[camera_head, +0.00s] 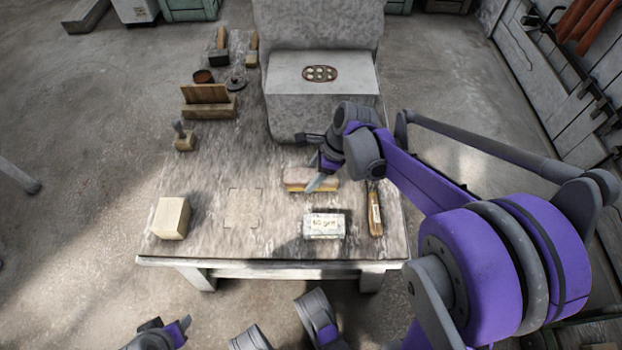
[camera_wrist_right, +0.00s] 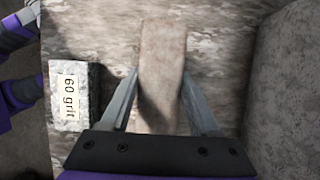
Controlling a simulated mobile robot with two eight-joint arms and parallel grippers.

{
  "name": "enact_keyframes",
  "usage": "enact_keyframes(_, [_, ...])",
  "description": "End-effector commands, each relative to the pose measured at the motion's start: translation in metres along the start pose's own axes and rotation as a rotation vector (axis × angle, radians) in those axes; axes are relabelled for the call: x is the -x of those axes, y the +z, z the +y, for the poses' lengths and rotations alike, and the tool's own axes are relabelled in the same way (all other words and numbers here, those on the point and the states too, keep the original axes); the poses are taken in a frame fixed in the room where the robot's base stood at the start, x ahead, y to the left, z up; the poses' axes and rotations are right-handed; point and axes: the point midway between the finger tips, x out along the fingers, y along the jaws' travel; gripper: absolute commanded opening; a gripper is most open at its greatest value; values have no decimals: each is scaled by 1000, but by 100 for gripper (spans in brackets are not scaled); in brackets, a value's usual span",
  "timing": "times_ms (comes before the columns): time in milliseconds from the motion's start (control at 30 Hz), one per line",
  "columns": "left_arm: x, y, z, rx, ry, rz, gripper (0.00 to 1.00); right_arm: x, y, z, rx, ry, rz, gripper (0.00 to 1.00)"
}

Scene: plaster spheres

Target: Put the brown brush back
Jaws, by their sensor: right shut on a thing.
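The brown brush (camera_head: 297,175), a block with a brownish top and a yellow underside, is near the middle of the worktable (camera_head: 220,165). My right gripper (camera_head: 325,178) is over it and shut on it. In the right wrist view the brush (camera_wrist_right: 162,75) lies between the two fingers of my right gripper (camera_wrist_right: 161,72), with a fingertip at each long side. Whether the brush touches the table cannot be told. My left gripper (camera_head: 172,332) is at the bottom left, off the table's front edge; its opening is unclear.
A faint square outline (camera_head: 243,208) marks bare table left of the brush. A "60 grit" block (camera_head: 324,226), a wooden-handled tool (camera_head: 375,213) and a pale cube (camera_head: 171,218) lie near the front. A big stone block (camera_head: 285,112) stands behind; a wooden rack (camera_head: 208,103) is back left.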

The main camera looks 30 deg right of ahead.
Motion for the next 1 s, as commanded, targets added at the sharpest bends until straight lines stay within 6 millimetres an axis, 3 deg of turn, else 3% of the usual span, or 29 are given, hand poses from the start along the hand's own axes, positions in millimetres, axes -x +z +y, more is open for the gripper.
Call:
enact_keyframes(100, [-7,2,0,0,0,-2,50,-16,-6,-1,0,0,0,18])
enact_keyframes(467, [-9,2,0,0,0,-2,50,-19,-8,0,0,0,0,18])
enact_keyframes(500, [-9,2,0,0,0,-2,50,-19,-8,0,0,0,0,66])
enact_keyframes(633, [-8,2,0,0,0,-2,50,-18,-7,0,0,0,0,89])
enact_keyframes(1000, [-5,1,0,0,0,-1,50,-14,-6,0,0,0,0,92])
